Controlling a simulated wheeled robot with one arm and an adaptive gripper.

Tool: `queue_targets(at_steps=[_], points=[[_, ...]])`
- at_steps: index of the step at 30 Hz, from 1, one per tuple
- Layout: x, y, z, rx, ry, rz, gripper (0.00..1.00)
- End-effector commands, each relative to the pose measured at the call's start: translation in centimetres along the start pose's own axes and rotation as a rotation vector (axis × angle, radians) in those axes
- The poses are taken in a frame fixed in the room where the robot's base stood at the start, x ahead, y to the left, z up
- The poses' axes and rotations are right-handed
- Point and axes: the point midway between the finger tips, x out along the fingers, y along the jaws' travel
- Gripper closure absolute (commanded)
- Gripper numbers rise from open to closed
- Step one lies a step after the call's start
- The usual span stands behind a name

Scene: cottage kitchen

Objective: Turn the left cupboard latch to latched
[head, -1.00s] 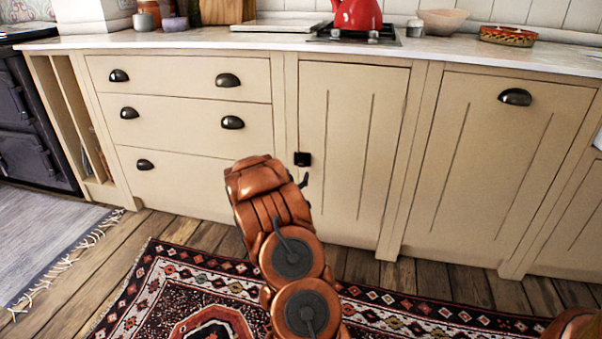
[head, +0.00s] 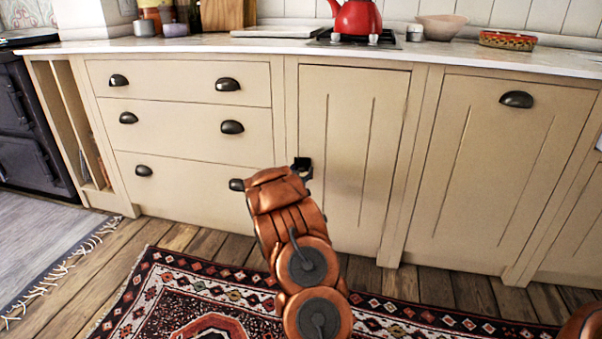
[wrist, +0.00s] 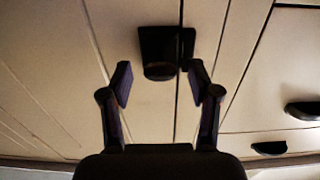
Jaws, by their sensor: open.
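The black cupboard latch (head: 302,162) sits at the left edge of the cream cupboard door (head: 350,150), beside the drawers. In the head view my arm partly covers it. In the wrist view the latch (wrist: 158,48) is a dark plate with a rounded knob, close to the dark door gap, with a smaller dark piece across that gap. My gripper (wrist: 160,76) is open and empty. Its fingertips are apart on either side of the knob in the picture; I cannot tell whether they touch it. The knob's turn angle is unclear.
Cup-handled drawers (head: 185,125) are left of the door, and another panel with a cup handle (head: 516,99) is to the right. A red kettle (head: 357,17) stands on the worktop above. A patterned rug (head: 190,285) lies on the wooden floor.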

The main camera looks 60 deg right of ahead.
Motion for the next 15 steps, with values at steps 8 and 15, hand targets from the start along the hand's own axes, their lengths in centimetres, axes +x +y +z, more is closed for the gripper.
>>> queue_targets(at_steps=[8,15], points=[[0.01,-0.01,-0.01,0.000,0.000,0.000,0.42],[0.00,-0.02,-0.01,0.000,0.000,0.000,0.67]])
